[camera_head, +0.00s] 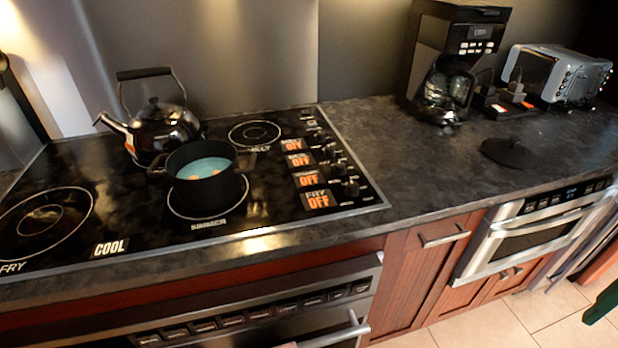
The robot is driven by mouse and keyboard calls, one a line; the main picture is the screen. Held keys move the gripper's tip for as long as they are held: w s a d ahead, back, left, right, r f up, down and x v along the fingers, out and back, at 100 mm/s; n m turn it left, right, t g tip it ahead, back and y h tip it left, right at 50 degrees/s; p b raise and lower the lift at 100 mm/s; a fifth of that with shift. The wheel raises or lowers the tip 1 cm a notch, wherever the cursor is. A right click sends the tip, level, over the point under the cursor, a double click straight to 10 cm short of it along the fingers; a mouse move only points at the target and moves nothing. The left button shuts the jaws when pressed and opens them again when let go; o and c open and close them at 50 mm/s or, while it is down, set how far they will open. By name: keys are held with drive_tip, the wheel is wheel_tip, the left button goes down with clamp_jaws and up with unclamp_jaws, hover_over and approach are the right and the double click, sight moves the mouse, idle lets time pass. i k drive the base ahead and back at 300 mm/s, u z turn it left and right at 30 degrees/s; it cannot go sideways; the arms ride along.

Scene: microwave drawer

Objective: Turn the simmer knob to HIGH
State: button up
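A row of several dark knobs (338,168) runs along the right side of the black cooktop (265,205). Beside them are orange-lettered labels. My gripper is not in view.
A black kettle (160,130) stands behind the pot. A coffee maker (450,60), a toaster (560,75) and a dark round lid (514,153) are on the counter at right. The counter (400,170) right of the knobs is clear. An oven handle (340,332) juts out below.

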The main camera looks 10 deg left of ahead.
sight(339, 169)
drive_tip(key=k, duration=1.3)
drive_tip(key=z, duration=0.2)
drive_tip(key=i, duration=1.7)
drive_tip(key=u, duration=0.6)
